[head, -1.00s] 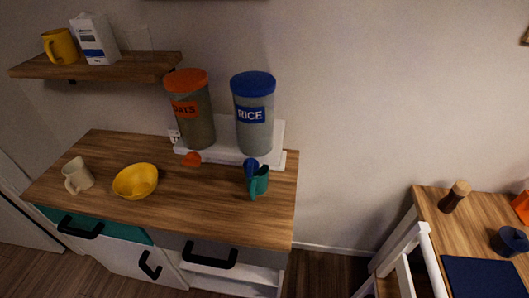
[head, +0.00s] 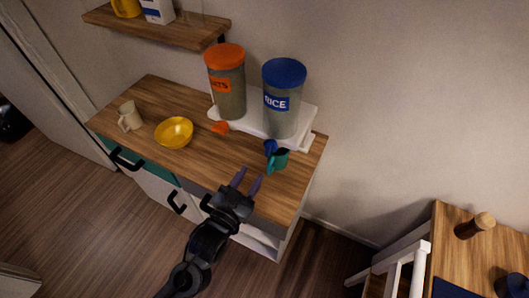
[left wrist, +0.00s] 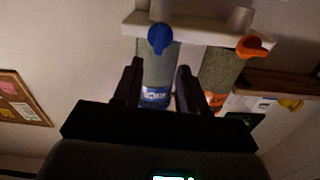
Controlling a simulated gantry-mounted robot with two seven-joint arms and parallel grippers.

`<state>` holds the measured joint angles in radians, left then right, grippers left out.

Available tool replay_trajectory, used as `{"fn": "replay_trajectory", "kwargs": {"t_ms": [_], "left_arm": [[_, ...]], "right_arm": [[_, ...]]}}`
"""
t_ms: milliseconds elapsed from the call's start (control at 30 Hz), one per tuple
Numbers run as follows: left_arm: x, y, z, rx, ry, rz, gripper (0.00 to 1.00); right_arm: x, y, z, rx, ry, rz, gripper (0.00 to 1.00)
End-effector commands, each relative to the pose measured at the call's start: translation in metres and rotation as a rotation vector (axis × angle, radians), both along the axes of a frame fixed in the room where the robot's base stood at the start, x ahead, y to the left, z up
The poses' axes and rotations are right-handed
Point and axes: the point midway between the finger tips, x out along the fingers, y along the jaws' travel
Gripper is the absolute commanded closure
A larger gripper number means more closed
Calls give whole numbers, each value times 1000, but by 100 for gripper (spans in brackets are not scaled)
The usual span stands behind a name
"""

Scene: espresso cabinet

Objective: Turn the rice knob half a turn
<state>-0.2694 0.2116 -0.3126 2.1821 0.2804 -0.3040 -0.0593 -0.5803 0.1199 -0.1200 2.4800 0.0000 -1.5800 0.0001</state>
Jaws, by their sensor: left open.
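The rice dispenser (head: 281,112) is a clear cylinder with a blue lid and a blue RICE label, on a white stand on the cabinet. Its blue knob (head: 270,147) sits at the stand's front, just above a teal cup (head: 278,161). In the left wrist view the blue knob (left wrist: 160,37) shows ahead, past the fingertips. My left gripper (head: 250,180) is open and empty, in front of the knob and cup and apart from them. The wrist view shows its two fingers (left wrist: 157,72) spread, with the rice dispenser (left wrist: 156,95) between them in the picture. My right gripper is not in view.
The oats dispenser (head: 230,95) with its orange knob (head: 220,128) stands left of the rice one. A yellow bowl (head: 174,133) and a beige mug (head: 130,117) are on the cabinet's left. A wooden shelf (head: 165,27) hangs above. A table stands at the right.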

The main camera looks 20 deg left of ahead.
Motion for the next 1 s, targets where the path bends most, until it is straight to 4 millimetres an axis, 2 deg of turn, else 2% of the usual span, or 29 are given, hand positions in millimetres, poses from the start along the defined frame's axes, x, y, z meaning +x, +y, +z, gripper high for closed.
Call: {"fn": "replay_trajectory", "kwargs": {"t_ms": [300, 500, 700, 1000], "left_arm": [[52, -5, 0, 1, 0, 0, 58], [76, -7, 0, 0, 2, 1, 58], [86, -8, -1, 0, 3, 0, 58], [87, -8, -1, 0, 3, 0, 58]], "right_arm": [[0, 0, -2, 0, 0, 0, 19], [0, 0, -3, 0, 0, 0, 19], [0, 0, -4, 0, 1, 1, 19], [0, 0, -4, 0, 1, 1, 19]]}}
